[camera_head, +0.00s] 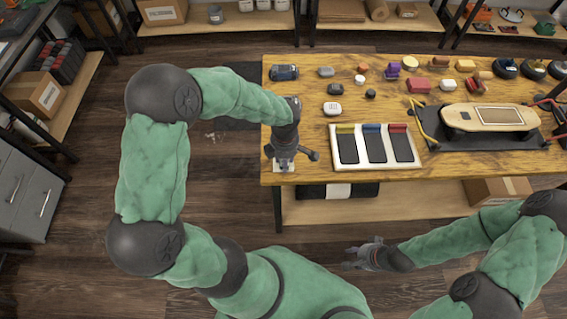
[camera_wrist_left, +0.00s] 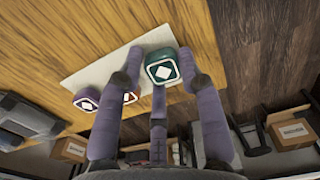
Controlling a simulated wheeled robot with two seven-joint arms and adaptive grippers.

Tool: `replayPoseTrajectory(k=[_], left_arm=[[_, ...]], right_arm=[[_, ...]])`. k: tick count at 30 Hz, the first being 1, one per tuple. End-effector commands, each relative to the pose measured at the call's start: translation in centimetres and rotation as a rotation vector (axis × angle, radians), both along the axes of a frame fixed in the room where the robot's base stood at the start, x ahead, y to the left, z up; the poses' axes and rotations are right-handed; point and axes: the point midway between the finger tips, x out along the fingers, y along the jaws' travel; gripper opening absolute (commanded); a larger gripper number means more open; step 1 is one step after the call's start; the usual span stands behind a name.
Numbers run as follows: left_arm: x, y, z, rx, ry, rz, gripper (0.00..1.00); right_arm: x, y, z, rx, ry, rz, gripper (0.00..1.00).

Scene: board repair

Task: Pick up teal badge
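The teal badge (camera_wrist_left: 162,66), a small rounded block with a white diamond mark, sits on a pale strip (camera_wrist_left: 100,66) in the left wrist view. My left gripper (camera_wrist_left: 160,58) is open, with its purple-grey fingers on either side of the badge; whether they touch it is unclear. In the head view, my left gripper (camera_head: 283,160) points down at the table's left front corner and hides the badges. My right gripper (camera_head: 350,258) is open and empty, in front of the table.
A white tray (camera_head: 375,166) with three dark slabs lies right of my left gripper. A skateboard-like deck (camera_head: 495,117) rests on a dark mat further right. Several small coloured objects stand along the back of the wooden table (camera_head: 300,101). Shelves with boxes surround the floor.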

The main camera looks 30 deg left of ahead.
Motion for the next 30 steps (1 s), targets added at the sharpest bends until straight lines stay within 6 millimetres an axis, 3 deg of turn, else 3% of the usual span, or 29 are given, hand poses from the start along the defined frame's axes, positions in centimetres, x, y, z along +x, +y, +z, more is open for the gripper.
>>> replayPoseTrajectory(k=[17,23,30], left_arm=[[0.0,0.0,0.8,0.001,-0.001,0.0,0.23],[0.0,0.0,3.3,0.0,-0.002,0.0,0.23],[-1.0,-3.5,7.7,0.0,-0.004,-0.006,0.23]], right_arm=[[0.0,0.0,0.3,0.0,0.0,0.0,0.4],[0.0,0.0,1.2,0.0,0.0,0.0,0.4],[0.0,0.0,3.0,0.0,0.0,0.0,0.4]])
